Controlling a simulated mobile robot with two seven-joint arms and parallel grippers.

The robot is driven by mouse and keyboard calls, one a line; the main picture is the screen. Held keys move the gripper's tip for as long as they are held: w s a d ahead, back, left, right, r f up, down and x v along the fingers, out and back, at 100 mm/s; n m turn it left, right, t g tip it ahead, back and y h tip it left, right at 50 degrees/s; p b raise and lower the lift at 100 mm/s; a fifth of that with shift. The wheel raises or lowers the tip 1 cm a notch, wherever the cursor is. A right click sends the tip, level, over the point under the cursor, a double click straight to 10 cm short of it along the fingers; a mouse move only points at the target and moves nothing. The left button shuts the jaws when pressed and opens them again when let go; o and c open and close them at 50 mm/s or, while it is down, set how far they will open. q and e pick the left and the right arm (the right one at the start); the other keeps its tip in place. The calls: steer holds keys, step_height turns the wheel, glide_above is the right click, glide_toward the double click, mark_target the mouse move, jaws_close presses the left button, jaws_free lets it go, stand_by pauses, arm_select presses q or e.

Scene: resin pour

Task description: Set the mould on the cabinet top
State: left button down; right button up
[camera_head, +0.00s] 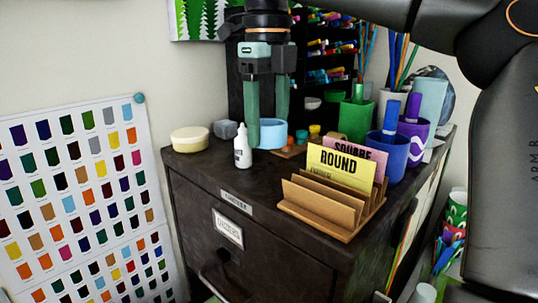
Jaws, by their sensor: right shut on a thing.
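The mould looks like a light blue round, short-walled piece (270,133) at the back of the dark cabinet top (200,170). My right gripper (267,118) points straight down from above, its two green fingers on either side of the mould, shut on it. The mould is at or just over the cabinet top; I cannot tell if its base touches. A white dropper bottle (243,148) stands just in front and left of it, hiding part of the space there. My left gripper is not in view.
A wooden card holder (330,208) with a yellow "ROUND" card (340,167) is at front right. The front left top is clear.

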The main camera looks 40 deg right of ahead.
mark_target(270, 171)
steer(key=shift+w+d+f, duration=0.3)
steer(key=shift+d+f, duration=0.1)
steer(key=shift+f, duration=0.15)
steer(key=shift+w+d+f, duration=0.3)
steer(key=shift+d+f, duration=0.05)
steer(key=shift+f, duration=0.2)
steer(key=shift+w+d+f, duration=0.1)
steer(key=shift+f, duration=0.85)
steer(key=shift+w+d+f, duration=0.1)
steer(key=shift+f, duration=0.85)
steer(key=shift+f, duration=0.1)
steer(key=o, duration=1.4)
steer(key=shift+r, duration=3.9)
